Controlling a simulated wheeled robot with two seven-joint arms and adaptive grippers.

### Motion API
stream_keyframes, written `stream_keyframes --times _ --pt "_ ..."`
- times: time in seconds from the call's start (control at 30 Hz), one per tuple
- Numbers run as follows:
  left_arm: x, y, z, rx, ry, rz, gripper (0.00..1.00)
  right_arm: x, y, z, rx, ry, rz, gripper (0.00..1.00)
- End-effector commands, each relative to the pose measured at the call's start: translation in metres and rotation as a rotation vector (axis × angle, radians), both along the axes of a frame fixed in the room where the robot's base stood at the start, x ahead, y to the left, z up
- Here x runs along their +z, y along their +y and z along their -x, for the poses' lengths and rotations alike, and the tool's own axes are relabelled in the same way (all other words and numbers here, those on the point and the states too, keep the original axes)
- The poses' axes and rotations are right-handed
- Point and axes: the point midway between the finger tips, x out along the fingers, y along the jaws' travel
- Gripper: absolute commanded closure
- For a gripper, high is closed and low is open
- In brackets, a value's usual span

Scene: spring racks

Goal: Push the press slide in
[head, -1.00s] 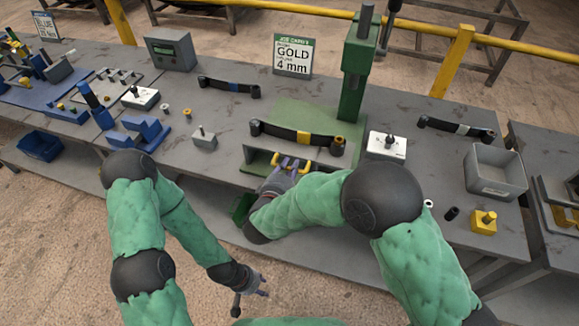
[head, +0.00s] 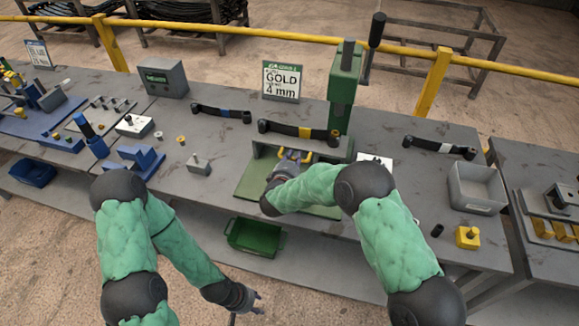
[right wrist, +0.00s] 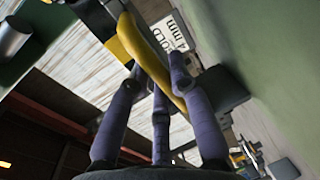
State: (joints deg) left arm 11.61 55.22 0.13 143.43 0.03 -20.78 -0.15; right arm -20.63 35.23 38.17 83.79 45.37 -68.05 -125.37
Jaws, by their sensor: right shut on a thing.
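The green press (head: 342,95) stands at the back of the middle bench. Its slide (head: 264,149) lies at the foot of the press column, with a black leaf spring with a gold band (head: 285,129) along its top. My right gripper (head: 292,160) is shut on the slide's yellow handle (head: 308,158). In the right wrist view its purple-grey fingers (right wrist: 165,85) close around the yellow handle (right wrist: 150,60). Part of the handle is hidden by the hand. My left gripper (head: 247,303) hangs in front of the bench, its fingers apart and empty.
A sign reading GOLD 4 mm (head: 281,82) stands behind the slide. A green bin (head: 253,236) is below the bench front. A grey tray (head: 478,205) and a yellow block (head: 467,238) are at right. More springs lie at the back.

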Motion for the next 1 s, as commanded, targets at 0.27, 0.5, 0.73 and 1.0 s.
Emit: stream_keyframes --times 0.27,0.5,0.73,1.0 --pt "0.005 0.0 0.0 0.0 0.0 0.0 0.6 -0.001 -0.007 -0.021 -0.001 0.002 0.0 1.0" --pt "0.005 0.0 0.0 0.0 0.0 0.0 0.6 -0.001 -0.008 -0.024 0.0 0.001 0.0 1.0" --pt "0.005 0.0 0.0 0.0 0.0 0.0 0.6 0.0 -0.008 -0.024 -0.001 -0.001 0.0 0.57" --pt "0.005 0.0 0.0 0.0 0.0 0.0 0.6 0.0 -0.007 -0.023 0.0 0.0 0.0 0.55"
